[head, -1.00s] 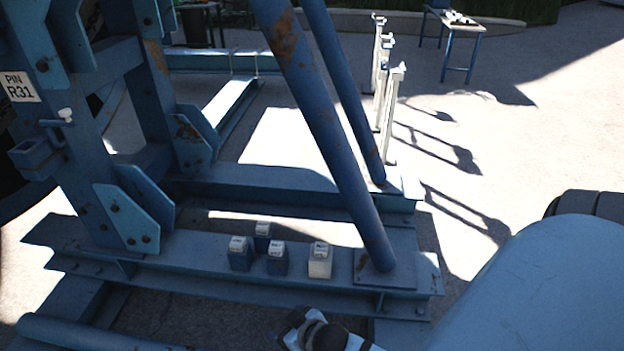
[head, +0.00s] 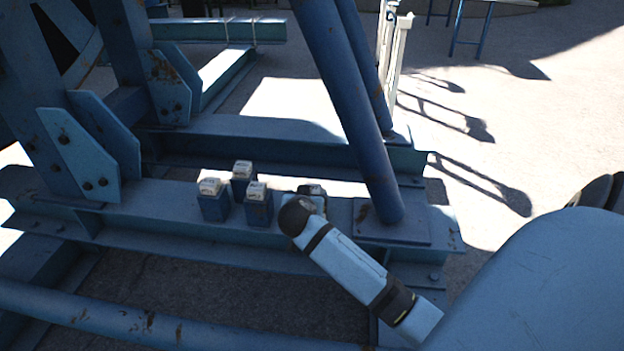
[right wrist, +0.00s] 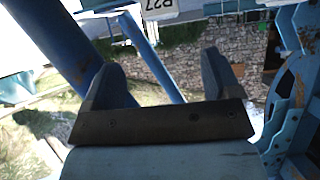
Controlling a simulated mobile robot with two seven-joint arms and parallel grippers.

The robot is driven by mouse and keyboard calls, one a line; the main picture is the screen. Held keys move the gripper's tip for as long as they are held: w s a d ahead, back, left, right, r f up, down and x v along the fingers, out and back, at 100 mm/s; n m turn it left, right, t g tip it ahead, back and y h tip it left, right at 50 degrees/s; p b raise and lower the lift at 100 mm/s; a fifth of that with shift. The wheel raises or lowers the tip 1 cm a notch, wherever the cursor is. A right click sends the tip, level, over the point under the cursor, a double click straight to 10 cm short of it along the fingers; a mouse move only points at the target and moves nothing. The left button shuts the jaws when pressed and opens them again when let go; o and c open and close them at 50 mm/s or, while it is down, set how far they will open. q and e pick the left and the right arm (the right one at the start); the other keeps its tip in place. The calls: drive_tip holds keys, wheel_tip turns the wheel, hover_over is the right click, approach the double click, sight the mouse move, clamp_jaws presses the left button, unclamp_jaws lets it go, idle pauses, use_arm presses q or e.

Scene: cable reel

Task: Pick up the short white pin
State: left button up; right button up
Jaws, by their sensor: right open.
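The short white block on the blue beam, which I take to be the short white pin, shows in the earlier head frame right of the blue blocks. In the head view now, my right arm's end covers its place almost wholly; I cannot tell if any of it shows. My right gripper (right wrist: 162,78) is open in the right wrist view, with its two fingers apart and nothing between them. In the head view its fingers cannot be made out. My left gripper is not in view.
Several short blue blocks with white tops (head: 258,205) stand on the blue beam (head: 150,215) close left of my arm's end. A slanted blue tube (head: 350,110) rises just right of it. Tall white posts (head: 397,55) stand behind. A white label (right wrist: 160,8) shows in the right wrist view.

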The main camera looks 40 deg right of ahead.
drive_tip(key=b+x, duration=0.5)
drive_tip(key=x, duration=0.7)
drive_tip(key=shift+f, duration=0.2)
drive_tip(key=shift+w+d, duration=0.2)
drive_tip(key=shift+w, duration=0.05)
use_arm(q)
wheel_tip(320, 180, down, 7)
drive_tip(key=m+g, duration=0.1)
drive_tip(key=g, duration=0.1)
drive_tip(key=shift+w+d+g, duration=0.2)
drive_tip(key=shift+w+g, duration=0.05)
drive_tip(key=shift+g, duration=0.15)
use_arm(e)
drive_tip(key=c, duration=1.3)
drive_tip(key=shift+r, duration=0.1)
